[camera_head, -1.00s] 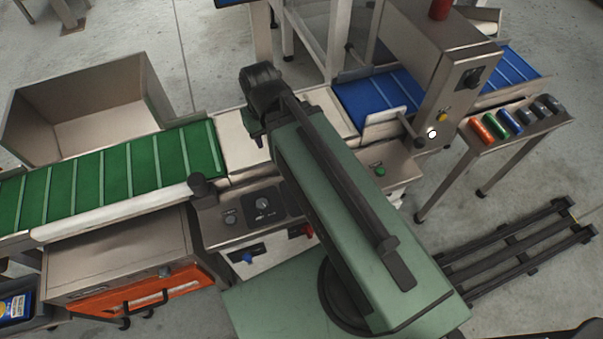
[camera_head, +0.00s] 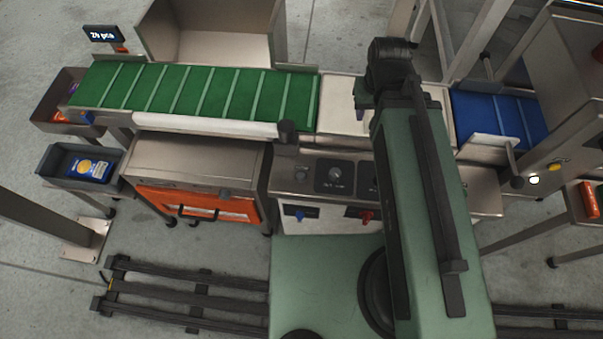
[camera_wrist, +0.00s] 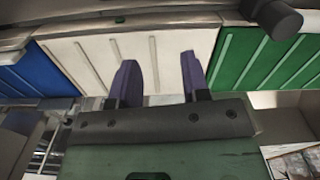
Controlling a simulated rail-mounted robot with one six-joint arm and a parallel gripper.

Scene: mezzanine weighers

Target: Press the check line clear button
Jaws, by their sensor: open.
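No button has a label I can read as check line clear. On the steel control panel (camera_head: 308,196) below the belts there is a small round button (camera_head: 301,174) beside a black dial (camera_head: 337,175). A yellow button (camera_head: 555,167) and a white one (camera_head: 534,180) show on the steel housing (camera_head: 568,110) at right. My arm hides part of the panel. My gripper (camera_head: 359,98) is above the white belt section; in the wrist view its two purple fingers (camera_wrist: 159,80) are apart, with nothing between them, over the white slatted section (camera_wrist: 158,52).
The green belt (camera_head: 190,92) runs left and the blue belt (camera_head: 500,118) right. An orange-fronted cabinet (camera_head: 197,203) and a grey bin with a blue pack (camera_head: 75,153) are at left.

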